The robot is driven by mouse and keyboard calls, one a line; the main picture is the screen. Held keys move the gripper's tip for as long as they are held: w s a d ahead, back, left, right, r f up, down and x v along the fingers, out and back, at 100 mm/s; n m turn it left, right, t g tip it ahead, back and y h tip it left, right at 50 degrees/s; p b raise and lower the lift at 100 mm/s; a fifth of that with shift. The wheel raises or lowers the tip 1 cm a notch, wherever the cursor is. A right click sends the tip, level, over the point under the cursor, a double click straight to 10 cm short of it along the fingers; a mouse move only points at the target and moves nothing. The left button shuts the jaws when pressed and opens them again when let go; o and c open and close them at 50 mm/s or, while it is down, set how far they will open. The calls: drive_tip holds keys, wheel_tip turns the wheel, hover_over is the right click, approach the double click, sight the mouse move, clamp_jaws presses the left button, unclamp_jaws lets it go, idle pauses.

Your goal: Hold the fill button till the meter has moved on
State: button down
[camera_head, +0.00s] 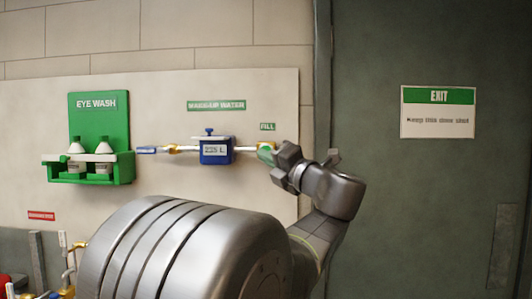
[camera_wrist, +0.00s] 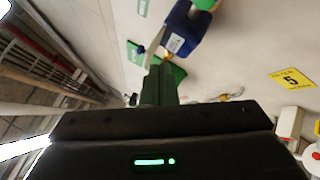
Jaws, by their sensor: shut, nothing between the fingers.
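The blue meter (camera_head: 215,150) sits in a pipe run on the wall panel under the MAKE-UP WATER sign; its display seems to read 225 L. The small green FILL sign (camera_head: 267,126) is to its right. My gripper (camera_head: 265,152) is shut and empty, its green fingertips at the brass fitting at the pipe's right end, just below that sign. The fill button is hidden behind my gripper, and I cannot tell whether the fingertips touch it. In the wrist view my shut fingers (camera_wrist: 158,80) point towards the wall, with the blue meter (camera_wrist: 184,28) beyond.
A green eye wash station (camera_head: 95,140) with two white-topped bottles is on the panel at left. A grey door (camera_head: 430,220) with an EXIT sign (camera_head: 438,112) stands at right. Pipes and brass valves (camera_head: 67,265) are at lower left. A yellow sign (camera_wrist: 291,79) shows in the wrist view.

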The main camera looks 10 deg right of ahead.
drive_tip(key=w+d+p, duration=0.2)
drive_tip(key=w+p, duration=0.1)
drive_tip(key=w, duration=0.5)
drive_tip(key=shift+w+d, duration=0.2)
drive_tip(key=shift+w, duration=0.15)
idle(1.9)
drive_tip(key=shift+w+d, duration=0.1)
drive_tip(key=shift+w, duration=0.15)
drive_tip(key=shift+w+d, duration=0.15)
drive_tip(key=shift+w, duration=0.35)
idle(0.8)
drive_tip(key=shift+s, duration=0.1)
idle(0.7)
drive_tip(key=shift+s+a+b, duration=0.25)
drive_tip(key=shift+s+b, duration=0.25)
drive_tip(key=shift+s, duration=0.3)
